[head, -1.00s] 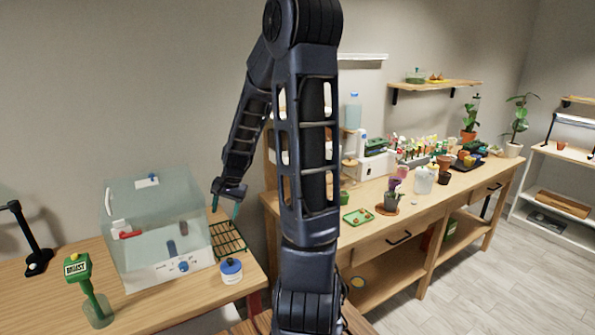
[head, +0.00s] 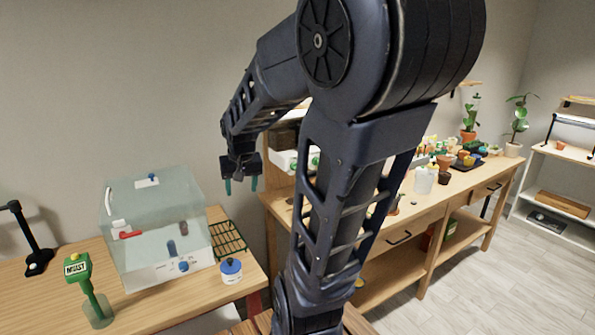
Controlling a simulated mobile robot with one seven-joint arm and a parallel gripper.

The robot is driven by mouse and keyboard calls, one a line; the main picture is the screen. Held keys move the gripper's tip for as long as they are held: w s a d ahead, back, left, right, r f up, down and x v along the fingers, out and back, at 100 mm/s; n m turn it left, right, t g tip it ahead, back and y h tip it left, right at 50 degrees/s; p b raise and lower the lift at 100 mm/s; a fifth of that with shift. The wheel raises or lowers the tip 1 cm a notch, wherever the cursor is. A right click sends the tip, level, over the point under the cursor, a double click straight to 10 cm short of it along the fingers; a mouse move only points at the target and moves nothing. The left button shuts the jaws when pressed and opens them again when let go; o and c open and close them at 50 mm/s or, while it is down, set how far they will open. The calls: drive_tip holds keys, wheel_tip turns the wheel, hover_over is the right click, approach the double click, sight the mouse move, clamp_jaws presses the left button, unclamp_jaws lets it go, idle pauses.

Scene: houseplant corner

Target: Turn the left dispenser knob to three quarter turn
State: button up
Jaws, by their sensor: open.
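My gripper (head: 241,186) points down with its two teal fingers apart and nothing between them. It hangs in the air above the gap between the left table and the workbench. A white unit with green round parts (head: 286,160), which looks like the dispenser, is just right of my gripper at the bench's left end. My arm covers much of it. One green knob-like part (head: 314,161) shows beside my arm; I cannot tell whether it is the left knob or how far it is turned. My gripper appears apart from the unit.
The left table holds a clear propagation box (head: 155,225), a green "MIST" bottle (head: 78,268), a blue-lidded jar (head: 231,271), a dark wire rack (head: 229,240) and a black lamp (head: 30,240). Pots crowd the workbench (head: 420,215) at right. The air above the left table is free.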

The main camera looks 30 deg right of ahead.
drive_tip(key=d+r+n+t+h, duration=0.1)
drive_tip(key=d+r+t, duration=0.15)
drive_tip(key=d, duration=0.45)
drive_tip(key=n+t, duration=0.2)
drive_tip(key=t, duration=0.6)
approach(297, 169)
drive_tip(key=w+a, duration=0.1)
drive_tip(key=a, duration=0.3)
drive_tip(key=s+d+f+t+y, duration=0.2)
drive_tip(key=s+d+f+t, duration=0.1)
drive_tip(key=d+t, duration=0.15)
drive_tip(key=shift+m+g, duration=0.3)
drive_tip(key=shift+m, duration=0.1)
drive_tip(key=w, duration=1.1)
drive_tip(key=shift+d, duration=0.3)
drive_tip(key=c, duration=1)
